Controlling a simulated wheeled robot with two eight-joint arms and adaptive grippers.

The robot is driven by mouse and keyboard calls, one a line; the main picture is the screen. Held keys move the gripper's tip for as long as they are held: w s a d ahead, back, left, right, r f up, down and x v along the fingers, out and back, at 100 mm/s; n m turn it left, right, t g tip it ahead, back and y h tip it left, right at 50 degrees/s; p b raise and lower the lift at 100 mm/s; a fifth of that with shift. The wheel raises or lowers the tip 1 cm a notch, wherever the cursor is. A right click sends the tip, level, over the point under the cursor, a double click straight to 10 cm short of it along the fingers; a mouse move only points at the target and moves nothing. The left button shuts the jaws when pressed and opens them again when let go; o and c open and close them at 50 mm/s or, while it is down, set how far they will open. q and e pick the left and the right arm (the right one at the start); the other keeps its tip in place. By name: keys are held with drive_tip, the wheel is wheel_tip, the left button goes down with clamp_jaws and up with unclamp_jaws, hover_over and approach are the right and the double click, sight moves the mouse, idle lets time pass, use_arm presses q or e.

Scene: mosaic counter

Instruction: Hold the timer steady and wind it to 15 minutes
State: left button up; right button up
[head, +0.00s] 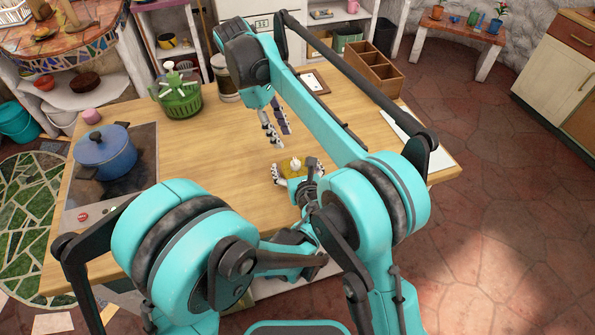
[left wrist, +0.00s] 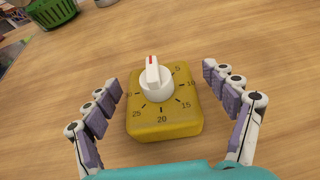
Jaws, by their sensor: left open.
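The yellow timer (left wrist: 180,122) lies face up on the wooden counter, with a white knob (left wrist: 155,82) and numbers around it. The knob's red mark points to the top of the dial, away from the 15 at lower right. In the head view the timer (head: 287,166) is small and partly covered. My left gripper (left wrist: 168,112) is open, one finger on each side of the timer with gaps showing between. It also shows in the head view (head: 296,175). My right gripper (head: 276,124) hangs above the counter behind the timer, its two fingers apart and empty.
A blue pot (head: 105,150) stands on the hob at the left. A green basket (head: 180,98), a glass jar (head: 226,78) and a wooden compartment box (head: 374,70) stand towards the back. The counter (head: 210,150) left of the timer is clear.

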use_arm(q)
drive_tip(key=shift+x, duration=1.5)
drive_tip(key=shift+s, duration=0.1)
drive_tip(key=c, duration=1.3)
